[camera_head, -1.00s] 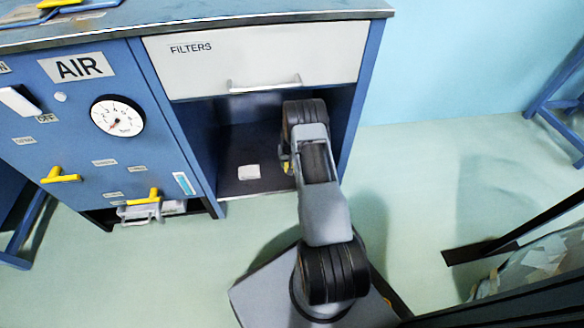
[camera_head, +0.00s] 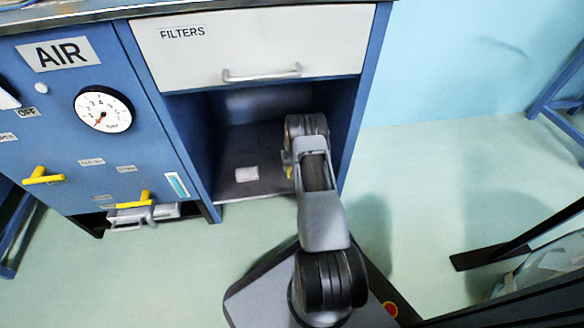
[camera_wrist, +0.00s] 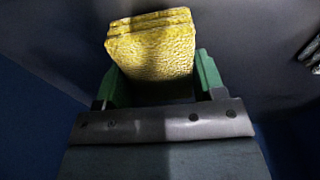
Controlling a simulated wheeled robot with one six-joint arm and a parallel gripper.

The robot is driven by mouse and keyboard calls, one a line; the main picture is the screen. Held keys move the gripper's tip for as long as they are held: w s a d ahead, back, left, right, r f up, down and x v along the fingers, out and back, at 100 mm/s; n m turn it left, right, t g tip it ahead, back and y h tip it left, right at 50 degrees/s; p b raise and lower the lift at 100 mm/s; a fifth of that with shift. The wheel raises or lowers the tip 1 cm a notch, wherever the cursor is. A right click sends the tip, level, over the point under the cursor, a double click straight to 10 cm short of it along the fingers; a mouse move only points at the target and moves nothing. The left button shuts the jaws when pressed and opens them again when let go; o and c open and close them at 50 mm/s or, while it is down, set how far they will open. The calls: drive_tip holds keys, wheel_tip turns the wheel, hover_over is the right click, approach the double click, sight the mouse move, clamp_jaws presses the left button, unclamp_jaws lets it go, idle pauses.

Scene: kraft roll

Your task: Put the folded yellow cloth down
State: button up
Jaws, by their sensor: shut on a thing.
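The folded yellow cloth (camera_wrist: 155,55) is a thick, layered block in the wrist view. My gripper (camera_wrist: 158,78) has its green fingers on both sides of the cloth and is shut on it. In the head view my arm reaches into the open compartment (camera_head: 232,132) under the FILTERS drawer. There only a small yellow patch (camera_head: 289,172) shows beside my wrist, and my arm hides the rest. I cannot tell whether the cloth touches the compartment floor.
A small white object (camera_head: 247,174) lies on the compartment floor, left of my arm. The white FILTERS drawer (camera_head: 250,45) is shut above. The blue AIR panel (camera_head: 75,120) has a gauge (camera_head: 103,109) and yellow handles. Open floor lies to the right.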

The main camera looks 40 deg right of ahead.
drive_tip(key=shift+f, duration=0.15)
drive_tip(key=o, duration=1)
drive_tip(key=r+p, duration=0.1)
drive_tip(key=r, duration=0.1)
drive_tip(key=r+p, duration=0.1)
drive_tip(key=r, duration=0.2)
drive_tip(key=r+p, duration=0.1)
drive_tip(key=r, duration=0.1)
drive_tip(key=shift+s+a+r+p, duration=0.15)
drive_tip(key=shift+s+a+p, duration=0.05)
drive_tip(key=shift+s+p, duration=0.1)
drive_tip(key=shift+s+r, duration=0.1)
drive_tip(key=shift+r, duration=0.15)
drive_tip(key=shift+a, duration=0.1)
